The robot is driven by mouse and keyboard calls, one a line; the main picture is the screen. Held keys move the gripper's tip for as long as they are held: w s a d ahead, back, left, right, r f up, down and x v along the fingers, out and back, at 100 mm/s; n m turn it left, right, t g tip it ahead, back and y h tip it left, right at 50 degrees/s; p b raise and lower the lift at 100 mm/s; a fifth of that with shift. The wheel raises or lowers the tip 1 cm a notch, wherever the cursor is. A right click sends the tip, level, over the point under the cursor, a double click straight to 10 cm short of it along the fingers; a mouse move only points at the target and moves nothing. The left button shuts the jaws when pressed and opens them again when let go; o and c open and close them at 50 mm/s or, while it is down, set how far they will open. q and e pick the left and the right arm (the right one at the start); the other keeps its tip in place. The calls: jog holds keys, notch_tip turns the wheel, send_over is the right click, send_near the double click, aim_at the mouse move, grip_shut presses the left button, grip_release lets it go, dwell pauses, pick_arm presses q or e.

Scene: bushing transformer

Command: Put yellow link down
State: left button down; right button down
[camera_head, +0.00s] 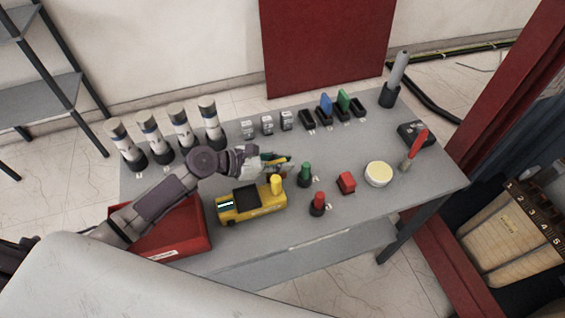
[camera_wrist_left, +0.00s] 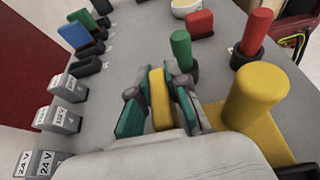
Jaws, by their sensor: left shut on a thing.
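The yellow link (camera_wrist_left: 159,92) is between the fingers of my left gripper (camera_wrist_left: 158,100), which is shut on it. In the head view my left gripper (camera_head: 276,161) is above the middle of the table, behind the yellow device, and the link is mostly hidden there. A row of black holders stands at the back of the table. The left holder (camera_head: 308,119) and the right holder (camera_head: 359,108) look empty. A blue link (camera_head: 326,103) and a green link (camera_head: 343,99) stand upright in the two between. My right gripper is not in view.
A yellow device (camera_head: 250,204) with a yellow knob, a green peg (camera_head: 305,173), a red peg (camera_head: 318,203), a red block (camera_head: 346,182) and a round pale-yellow tub (camera_head: 378,174) surround the gripper. Several white-topped cylinders (camera_head: 181,125) and a red tray (camera_head: 180,235) are left.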

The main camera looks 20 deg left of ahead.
pick_arm(q)
jog(key=shift+f, duration=0.2)
jog(key=c, duration=1.6)
grip_release()
jog(key=shift+f, duration=0.1)
jog(key=o, duration=0.4)
jog(key=shift+o, duration=0.2)
jog(key=shift+r, duration=0.2)
jog(key=b+v, duration=0.1)
jog(key=v, duration=1.1)
jog(key=shift+f, duration=0.1)
